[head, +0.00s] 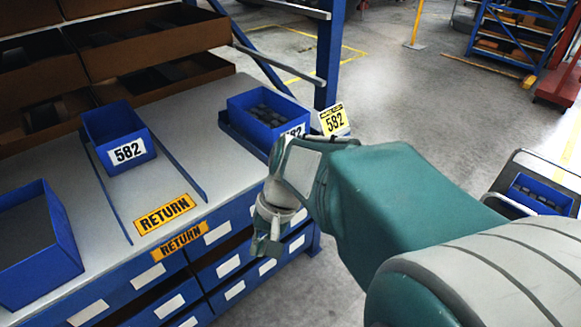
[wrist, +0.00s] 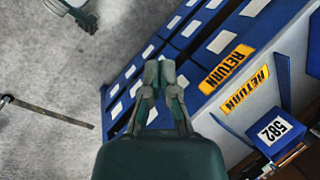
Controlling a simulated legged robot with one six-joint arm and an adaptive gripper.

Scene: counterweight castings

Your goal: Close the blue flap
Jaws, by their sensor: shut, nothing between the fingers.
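I cannot pick out a separate blue flap for certain. The blue cabinet front (head: 228,246) under the grey top carries rows of blue panels with white labels and dark gaps between some of them. It also shows in the wrist view (wrist: 190,45). My gripper (head: 265,248) hangs in front of the cabinet's right end, pointing down. In the wrist view my gripper (wrist: 158,72) has its fingertips together and holds nothing, with the labelled panels just beyond. I cannot tell whether it touches the cabinet.
Blue bins stand on the grey top: one at left (head: 35,250), one marked 582 (head: 118,135), and one at right holding dark castings (head: 252,100). Yellow RETURN labels (head: 164,214) mark the front edge. A blue post (head: 330,50) rises behind. Grey floor (head: 420,115) is open behind my arm.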

